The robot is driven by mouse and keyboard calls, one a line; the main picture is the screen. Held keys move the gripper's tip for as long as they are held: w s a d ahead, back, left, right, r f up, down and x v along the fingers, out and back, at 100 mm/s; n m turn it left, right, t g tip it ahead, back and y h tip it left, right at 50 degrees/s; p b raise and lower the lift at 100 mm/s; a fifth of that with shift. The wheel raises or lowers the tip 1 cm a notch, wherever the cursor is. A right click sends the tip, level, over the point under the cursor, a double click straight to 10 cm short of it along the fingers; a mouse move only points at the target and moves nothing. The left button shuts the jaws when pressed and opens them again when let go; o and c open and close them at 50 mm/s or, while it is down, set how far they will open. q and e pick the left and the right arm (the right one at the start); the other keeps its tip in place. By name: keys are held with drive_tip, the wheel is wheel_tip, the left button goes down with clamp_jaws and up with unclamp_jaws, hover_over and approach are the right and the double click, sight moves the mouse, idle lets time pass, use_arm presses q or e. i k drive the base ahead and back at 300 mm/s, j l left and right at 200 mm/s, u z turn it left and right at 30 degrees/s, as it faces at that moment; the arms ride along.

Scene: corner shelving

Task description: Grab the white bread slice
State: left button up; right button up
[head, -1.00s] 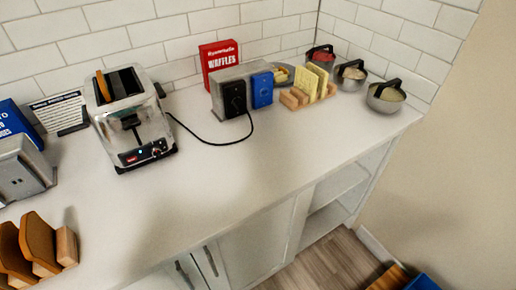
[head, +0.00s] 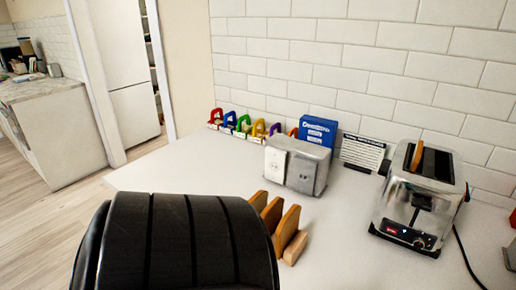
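A wooden rack (head: 291,248) stands on the white counter in the lower middle of the head view. It holds upright brown-crusted bread slices (head: 270,212), seen mostly from the edge. I cannot tell which of them is white bread. A chrome toaster (head: 421,202) stands at the right, with a brown slice (head: 417,155) sticking up out of its top. A large black ribbed part, likely of my arm, fills the lower left and may hide part of the rack. Neither gripper's fingers show.
A steel two-sided box (head: 297,165) stands behind the rack, with a blue box (head: 318,130) and a printed card (head: 362,153) near the wall. Coloured clips (head: 244,125) line the wall. Bare counter (head: 340,225) lies between rack and toaster.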

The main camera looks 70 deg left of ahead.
sight(259, 201)
drive_tip(key=u, duration=2.35)
